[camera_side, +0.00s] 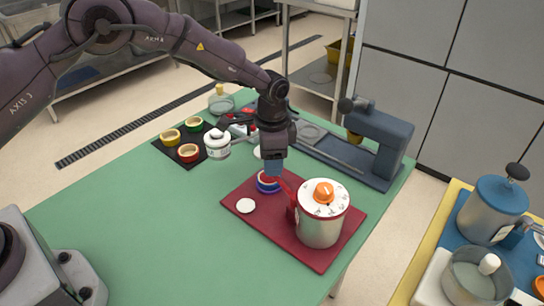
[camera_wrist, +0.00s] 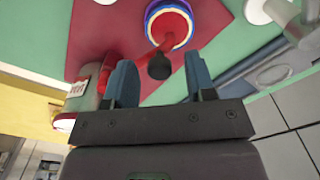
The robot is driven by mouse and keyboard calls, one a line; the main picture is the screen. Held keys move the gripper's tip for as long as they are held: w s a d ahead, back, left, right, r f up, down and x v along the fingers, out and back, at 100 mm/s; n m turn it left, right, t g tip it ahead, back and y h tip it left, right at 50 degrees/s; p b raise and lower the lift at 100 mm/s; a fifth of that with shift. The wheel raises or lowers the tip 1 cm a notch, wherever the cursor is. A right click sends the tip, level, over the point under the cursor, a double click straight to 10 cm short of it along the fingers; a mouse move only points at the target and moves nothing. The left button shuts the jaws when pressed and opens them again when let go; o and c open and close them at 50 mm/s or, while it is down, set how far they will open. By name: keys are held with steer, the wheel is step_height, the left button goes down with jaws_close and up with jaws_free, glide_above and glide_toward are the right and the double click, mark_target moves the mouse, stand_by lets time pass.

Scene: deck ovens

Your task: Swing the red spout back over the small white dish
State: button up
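The pot (camera_side: 319,227) is metal with a white marked lid and an orange knob, and stands on a dark red mat. Its red spout (camera_side: 287,187) reaches to the blue, white and red ringed dish (camera_side: 267,186); the wrist view shows the spout's red bar (camera_wrist: 165,45) with a black knob (camera_wrist: 158,68) at this dish. A small white dish (camera_side: 245,205) lies on the mat, left of the spout. My gripper (camera_wrist: 159,58) points down above the spout, open and empty. The black knob appears between its blue fingers; I see no contact.
The mat (camera_side: 318,258) lies on a green table (camera_side: 150,225). A white jar (camera_side: 217,144) and a dark tray (camera_side: 184,152) with small cups stand left. A blue-grey machine (camera_side: 380,142) stands at the back right.

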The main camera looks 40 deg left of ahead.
jaws_close()
steer(key=s+n, duration=0.2)
steer(key=n, duration=0.1)
steer(key=s+n, duration=0.1)
steer(key=shift+s+a+n, duration=0.25)
steer(key=shift+s+n, duration=0.05)
steer(key=shift+s, duration=0.1)
steer(key=shift+s+n, duration=0.7)
steer(key=shift+n, duration=0.1)
steer(key=shift+s+d+n, duration=0.25)
steer(key=shift+s+n, duration=0.35)
steer(key=shift+n, duration=0.2)
steer(key=shift+s+d+n, duration=0.2)
steer(key=shift+s+n, duration=0.35)
steer(key=shift+n, duration=0.25)
steer(key=shift+o, duration=0.2)
jaws_free()
